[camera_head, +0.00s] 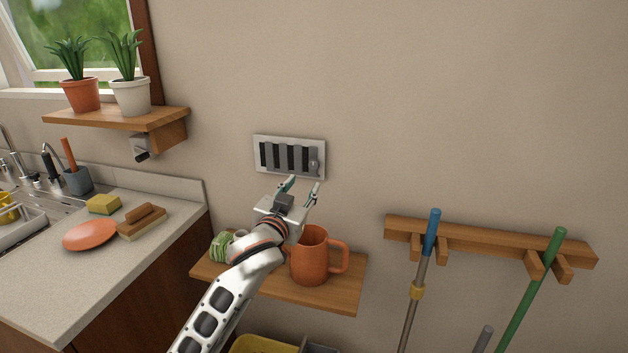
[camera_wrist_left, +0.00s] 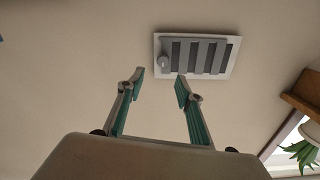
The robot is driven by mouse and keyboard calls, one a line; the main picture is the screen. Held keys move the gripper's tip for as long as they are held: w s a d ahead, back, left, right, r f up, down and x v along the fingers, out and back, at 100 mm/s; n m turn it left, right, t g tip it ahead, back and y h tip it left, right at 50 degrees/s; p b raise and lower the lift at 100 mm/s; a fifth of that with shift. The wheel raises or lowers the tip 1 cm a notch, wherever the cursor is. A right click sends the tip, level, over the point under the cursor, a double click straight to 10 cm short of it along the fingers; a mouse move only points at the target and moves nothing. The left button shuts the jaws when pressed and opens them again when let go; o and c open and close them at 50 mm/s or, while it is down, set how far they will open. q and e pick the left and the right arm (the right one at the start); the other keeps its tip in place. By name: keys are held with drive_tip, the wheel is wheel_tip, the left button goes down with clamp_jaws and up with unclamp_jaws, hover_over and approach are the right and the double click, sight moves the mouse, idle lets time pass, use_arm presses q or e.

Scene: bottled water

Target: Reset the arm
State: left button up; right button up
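My left gripper (camera_head: 303,188) is raised in front of the wall, just below a grey wall panel (camera_head: 289,156) with dark vertical slots and a small round knob at its right end. Its fingers are spread apart with nothing between them. In the left wrist view the open fingers (camera_wrist_left: 160,88) point toward the panel (camera_wrist_left: 197,56), which appears beyond the fingertips with its knob at the left end. The fingertips look apart from the panel. My right gripper does not show in either view.
Below my left arm, a wooden shelf (camera_head: 342,291) holds an orange mug (camera_head: 311,257) and a green-and-white item (camera_head: 221,246). A wooden rack (camera_head: 488,241) with long handles hangs right. The upper wall is clear.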

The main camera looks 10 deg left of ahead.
use_arm(q)
drive_tip(key=s+f+g+h, duration=0.1)
drive_tip(key=s+f, duration=0.4)
drive_tip(key=f, duration=0.4)
drive_tip(key=s+f+m+g, duration=0.1)
drive_tip(key=s+f+g, duration=0.1)
drive_tip(key=s+f, duration=0.5)
drive_tip(key=s+f+g+h, duration=0.1)
drive_tip(key=s+f, duration=0.1)
drive_tip(key=f, duration=0.8)
drive_tip(key=s+f+g, duration=0.1)
drive_tip(key=s+f, duration=0.7)
drive_tip(key=s, duration=0.3)
drive_tip(key=s+f+g, duration=0.2)
drive_tip(key=s+f, duration=0.5)
drive_tip(key=s, duration=0.4)
drive_tip(key=shift+s+f+m, duration=0.4)
